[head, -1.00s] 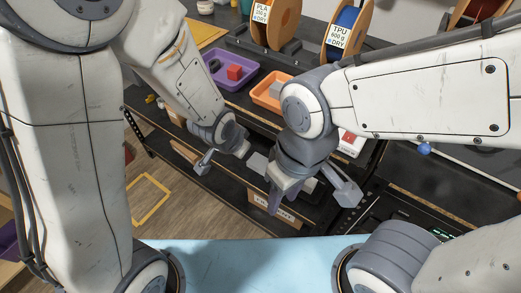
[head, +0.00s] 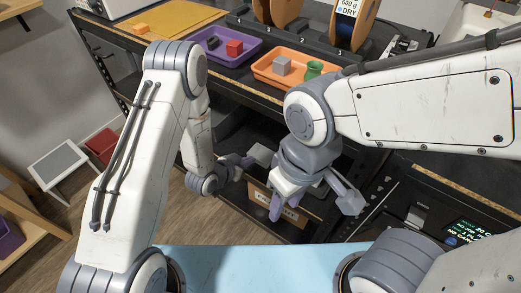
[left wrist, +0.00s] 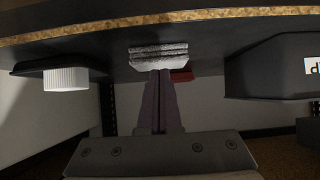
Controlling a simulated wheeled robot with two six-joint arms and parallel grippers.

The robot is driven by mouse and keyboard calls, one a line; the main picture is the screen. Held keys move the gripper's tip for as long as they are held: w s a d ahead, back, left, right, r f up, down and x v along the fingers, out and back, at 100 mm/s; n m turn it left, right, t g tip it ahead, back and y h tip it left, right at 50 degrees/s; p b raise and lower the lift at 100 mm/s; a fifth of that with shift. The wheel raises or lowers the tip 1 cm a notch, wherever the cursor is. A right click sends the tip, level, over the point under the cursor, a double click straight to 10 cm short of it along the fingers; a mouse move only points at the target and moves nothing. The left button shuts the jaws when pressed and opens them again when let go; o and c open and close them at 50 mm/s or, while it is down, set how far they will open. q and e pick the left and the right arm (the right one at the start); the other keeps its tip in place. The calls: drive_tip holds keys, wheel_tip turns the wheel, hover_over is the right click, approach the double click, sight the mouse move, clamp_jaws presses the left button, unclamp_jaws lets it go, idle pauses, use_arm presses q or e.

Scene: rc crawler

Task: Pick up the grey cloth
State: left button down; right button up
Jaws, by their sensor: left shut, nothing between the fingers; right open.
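In the left wrist view, a small light-grey layered piece that looks like the folded grey cloth (left wrist: 158,54) lies against a dark board, straight ahead of my left fingertips. My left gripper (left wrist: 160,76) is shut with nothing between its fingers; whether it touches the cloth I cannot tell. In the head view my left gripper (head: 243,161) reaches low, below the bench edge. A light-grey patch (head: 262,153) shows at its tips, probably the cloth. My right gripper (head: 314,204) is open and empty, in front of the lower shelf.
On the bench stand a purple tray (head: 251,46) with a red cube and an orange tray (head: 262,76) with a grey cube and a green piece. A cardboard bin (head: 262,197) is below. A white cap (left wrist: 66,79) and a black box (left wrist: 268,68) flank the cloth.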

sight(265, 149)
use_arm(q)
drive_tip(key=w+d, duration=0.1)
drive_tip(key=w, duration=0.1)
drive_tip(key=w+d, duration=0.3)
drive_tip(key=shift+w, duration=0.35)
drive_tip(key=shift+w+d+f+b, duration=0.1)
drive_tip(key=shift+f+b, duration=0.3)
drive_tip(key=shift+f, duration=0.45)
